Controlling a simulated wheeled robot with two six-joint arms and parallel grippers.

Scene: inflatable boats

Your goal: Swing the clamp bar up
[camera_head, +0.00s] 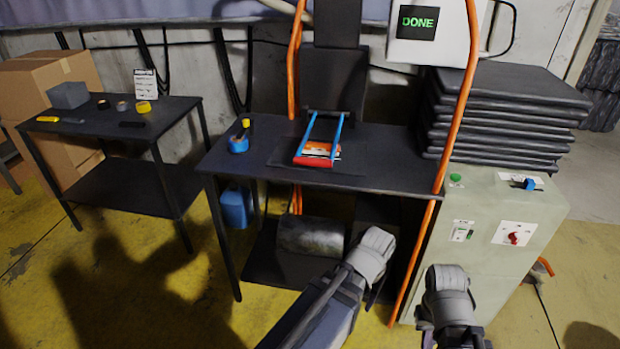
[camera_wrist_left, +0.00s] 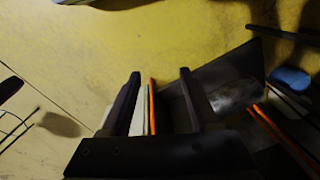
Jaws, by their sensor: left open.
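The clamp has two blue arms (camera_head: 309,133) and a red bar (camera_head: 313,162) across their front end. In the head view it lies low on the dark workbench (camera_head: 385,155), over an orange and white piece (camera_head: 320,149). I cannot tell whether the bar presses on that piece. My left gripper is below and in front of the bench, well away from the bar. Its two dark fingers are apart in the left wrist view (camera_wrist_left: 158,88), with nothing held between them. My right arm is at the lower right of the head view, and its finger state cannot be made out.
A blue bottle with a yellow top (camera_head: 239,138) stands on the bench. Orange hoses (camera_head: 449,130) hang beside it. A screen above reads DONE (camera_head: 417,22). A side table (camera_head: 105,125) is at left.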

